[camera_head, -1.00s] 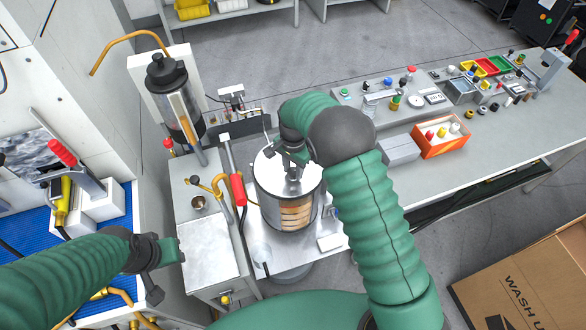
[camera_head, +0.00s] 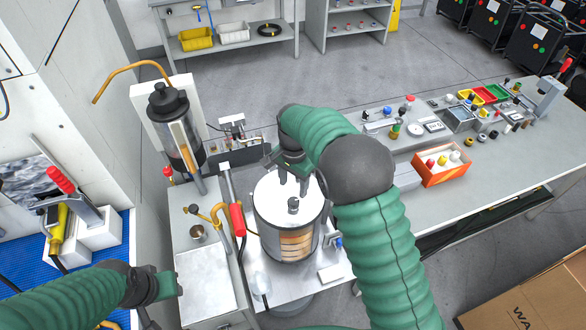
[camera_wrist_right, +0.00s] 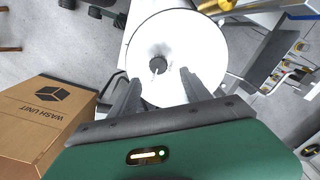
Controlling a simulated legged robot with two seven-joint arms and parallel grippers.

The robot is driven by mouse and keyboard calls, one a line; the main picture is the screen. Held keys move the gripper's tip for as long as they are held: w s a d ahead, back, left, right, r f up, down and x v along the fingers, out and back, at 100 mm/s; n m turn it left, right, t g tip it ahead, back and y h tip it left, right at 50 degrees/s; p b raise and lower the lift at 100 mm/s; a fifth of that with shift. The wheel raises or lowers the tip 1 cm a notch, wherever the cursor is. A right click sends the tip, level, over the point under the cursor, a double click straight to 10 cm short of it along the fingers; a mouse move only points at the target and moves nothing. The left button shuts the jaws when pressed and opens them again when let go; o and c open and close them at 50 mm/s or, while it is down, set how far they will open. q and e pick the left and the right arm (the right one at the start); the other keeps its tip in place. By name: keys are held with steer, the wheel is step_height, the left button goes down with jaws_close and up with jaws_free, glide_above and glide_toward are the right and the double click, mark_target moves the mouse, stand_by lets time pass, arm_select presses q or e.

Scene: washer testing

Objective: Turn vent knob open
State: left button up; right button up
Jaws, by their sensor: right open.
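A clear-walled canister (camera_head: 283,240) with a round white lid (camera_head: 270,208) stands at the centre of the head view. A small dark grey knob (camera_head: 293,205) sits upright on the lid; it also shows in the right wrist view (camera_wrist_right: 157,65). I cannot tell from its look whether it is the vent knob. My right gripper (camera_head: 293,186) is open and empty, its fingers pointing down above the lid, apart from the knob. In the wrist view its fingertips (camera_wrist_right: 158,88) flank the line to the knob. My left gripper (camera_head: 162,300) is open and empty at lower left.
A red-handled lever (camera_head: 238,220) and a brass pipe (camera_head: 217,215) stand just left of the canister. A black-capped cylinder (camera_head: 172,115) rises behind them. An orange bin (camera_head: 441,165) and small parts crowd the right bench. A cardboard box (camera_head: 530,285) lies at lower right.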

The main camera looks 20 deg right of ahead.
step_height(320, 180, up, 10)
steer(key=shift+f, duration=0.2)
steer(key=s+d+f+n+t, duration=0.1)
steer(key=s+f+n, duration=0.3)
steer(key=s, duration=0.7)
steer(key=s+d+f+n+t, duration=0.1)
steer(key=s+d+f+n, duration=0.1)
steer(key=s+f+n, duration=0.2)
steer(key=s+n, duration=0.3)
steer(key=s, duration=0.4)
steer(key=shift+f+t, duration=0.25)
steer(key=shift+t, duration=0.05)
steer(key=shift+s+d, duration=0.1)
